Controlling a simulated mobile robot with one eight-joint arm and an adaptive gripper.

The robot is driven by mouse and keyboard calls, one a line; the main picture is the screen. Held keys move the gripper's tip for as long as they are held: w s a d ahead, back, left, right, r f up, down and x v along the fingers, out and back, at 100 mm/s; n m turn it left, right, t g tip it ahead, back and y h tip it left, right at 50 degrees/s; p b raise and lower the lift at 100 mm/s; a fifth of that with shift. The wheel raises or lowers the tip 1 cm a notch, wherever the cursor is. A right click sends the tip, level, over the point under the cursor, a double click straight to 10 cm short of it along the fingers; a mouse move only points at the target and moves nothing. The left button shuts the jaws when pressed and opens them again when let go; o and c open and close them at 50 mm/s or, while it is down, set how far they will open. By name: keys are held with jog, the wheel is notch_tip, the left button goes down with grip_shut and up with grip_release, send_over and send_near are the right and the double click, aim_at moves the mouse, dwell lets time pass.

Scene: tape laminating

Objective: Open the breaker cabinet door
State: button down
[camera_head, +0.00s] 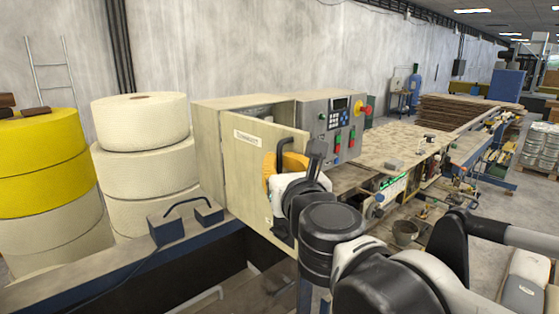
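The breaker cabinet (207,118) is a beige box beside the grey control panel. Its beige door (243,170) bears a small white label and stands partly open. A dark gap shows between the door's top edge and the cabinet's top. My gripper (299,150) is in front of the right part of the door, with dark finger parts pointing up and an orange part beside them. My arm covers the door's lower right. I cannot tell whether the fingers touch the door, nor how far apart they are.
Large white rolls (140,122) and yellow rolls (40,160) stand at left. A black handle-like part (187,205) sits on the blue-grey machine edge. A long worktable (390,147) extends behind my arm.

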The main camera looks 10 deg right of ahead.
jog(key=c, duration=1.5)
grip_release()
jog(key=shift+s, duration=0.2)
jog(key=shift+w, duration=0.1)
jog(key=s, duration=1.2)
jog(key=shift+d, duration=0.25)
